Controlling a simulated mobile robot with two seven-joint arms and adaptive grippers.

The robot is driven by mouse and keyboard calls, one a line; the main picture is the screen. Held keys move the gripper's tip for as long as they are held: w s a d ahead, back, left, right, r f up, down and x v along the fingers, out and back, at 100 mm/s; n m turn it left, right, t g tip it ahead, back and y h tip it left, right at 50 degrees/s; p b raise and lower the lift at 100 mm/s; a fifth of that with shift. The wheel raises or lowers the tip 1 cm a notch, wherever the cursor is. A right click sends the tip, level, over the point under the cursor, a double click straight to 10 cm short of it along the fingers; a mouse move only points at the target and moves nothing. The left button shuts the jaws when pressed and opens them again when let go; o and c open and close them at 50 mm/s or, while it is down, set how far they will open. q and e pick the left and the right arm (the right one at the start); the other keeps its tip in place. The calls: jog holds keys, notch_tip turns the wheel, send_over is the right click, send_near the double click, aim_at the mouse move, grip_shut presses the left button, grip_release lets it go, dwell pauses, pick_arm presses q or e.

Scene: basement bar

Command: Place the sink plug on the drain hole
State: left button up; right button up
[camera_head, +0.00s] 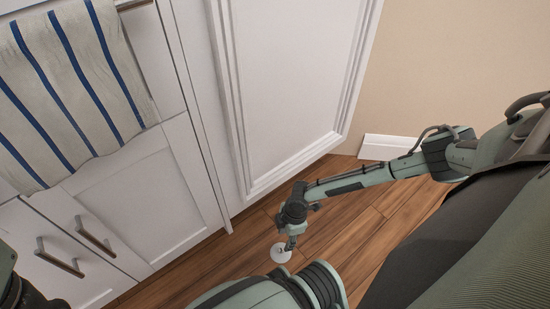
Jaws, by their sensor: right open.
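A small white round disc, which looks like the sink plug (281,253), lies on the wooden floor near the bottom centre of the head view. My right gripper (290,244) points down right at the disc, and its fingertips overlap the disc's upper right part in the picture. The gripper is open. I cannot tell whether the fingers touch the disc. No sink or drain hole shows in this view. Only a dark part of my left arm shows at the lower left edge; its gripper is out of view.
White cabinets (140,195) with metal handles (94,236) stand at the left. A blue-striped towel (70,85) hangs over their front. A white panelled face (290,80) rises behind my right gripper. Bare wooden floor (345,235) lies around the disc.

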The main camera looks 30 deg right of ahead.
aim_at(281, 250)
jog(key=f+b, duration=0.1)
jog(key=f, duration=0.1)
jog(key=a+f+b, duration=0.1)
jog(key=f, duration=0.1)
jog(key=f+b, duration=0.1)
jog(key=f, duration=0.2)
jog(key=shift+a, duration=0.3)
jog(key=shift+r, duration=0.1)
jog(key=shift+c, duration=0.6)
grip_shut()
